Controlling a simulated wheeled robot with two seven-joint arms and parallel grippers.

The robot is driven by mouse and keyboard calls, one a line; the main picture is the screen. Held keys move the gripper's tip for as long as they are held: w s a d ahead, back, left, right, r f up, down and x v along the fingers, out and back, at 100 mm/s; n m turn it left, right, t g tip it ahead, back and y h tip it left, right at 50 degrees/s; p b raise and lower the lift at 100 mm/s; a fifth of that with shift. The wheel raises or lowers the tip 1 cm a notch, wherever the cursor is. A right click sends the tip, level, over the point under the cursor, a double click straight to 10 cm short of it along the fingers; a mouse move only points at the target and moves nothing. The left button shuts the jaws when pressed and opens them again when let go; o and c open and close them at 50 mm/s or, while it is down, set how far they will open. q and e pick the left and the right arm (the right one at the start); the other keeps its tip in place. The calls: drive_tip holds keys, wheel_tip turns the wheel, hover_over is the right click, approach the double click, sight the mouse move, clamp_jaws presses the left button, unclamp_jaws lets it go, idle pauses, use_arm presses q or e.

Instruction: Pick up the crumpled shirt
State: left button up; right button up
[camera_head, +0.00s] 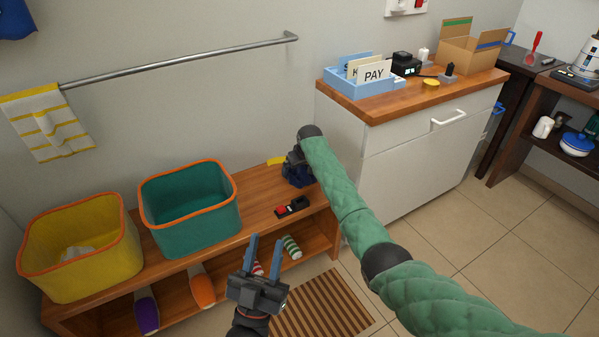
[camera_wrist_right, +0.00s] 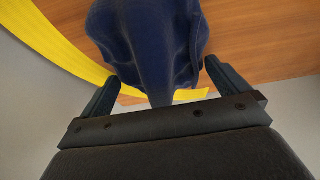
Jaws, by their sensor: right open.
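The crumpled shirt (camera_wrist_right: 150,38) is a dark blue bunched cloth in the right wrist view. It sits on the wooden bench, and part of it shows in the head view (camera_head: 300,178) below my right wrist. My right gripper (camera_wrist_right: 160,76) is open, with one finger on each side of the shirt's near part. I cannot tell whether the fingers touch the cloth. My left gripper (camera_head: 264,243) is open and empty, in front of the bench with its fingers pointing up.
A yellow strip (camera_head: 276,161) lies beside the shirt. A red and black object (camera_head: 293,207) lies on the bench (camera_head: 258,200). A teal bin (camera_head: 190,222) and a yellow bin (camera_head: 90,270) stand to the left. A white cabinet (camera_head: 400,170) stands to the right.

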drive_tip(key=c, duration=0.6)
drive_tip(key=shift+c, duration=0.2)
drive_tip(key=shift+b, duration=0.35)
drive_tip(key=shift+r, duration=0.35)
wheel_tip(320, 180, up, 4)
drive_tip(key=shift+r+p, duration=0.1)
drive_tip(key=shift+p, duration=0.4)
drive_tip(key=d, duration=0.1)
drive_tip(key=s+d+r, duration=0.1)
drive_tip(key=shift+s+d+r+p, duration=0.25)
drive_tip(key=shift+d+r+p, duration=0.05)
drive_tip(key=shift+d, duration=0.1)
use_arm(q)
wheel_tip(320, 180, down, 34)
drive_tip(key=d+g+y+p, duration=0.1)
drive_tip(key=d+g+y, duration=0.1)
drive_tip(key=g, duration=1)
drive_tip(key=shift+y, duration=0.4)
use_arm(e)
drive_tip(key=s+d+r, duration=0.4)
drive_tip(key=d+r, duration=0.1)
drive_tip(key=d, duration=0.2)
drive_tip(key=shift+s+d, duration=0.15)
drive_tip(key=shift+s, duration=0.1)
use_arm(q)
drive_tip(key=shift+w+r, duration=0.1)
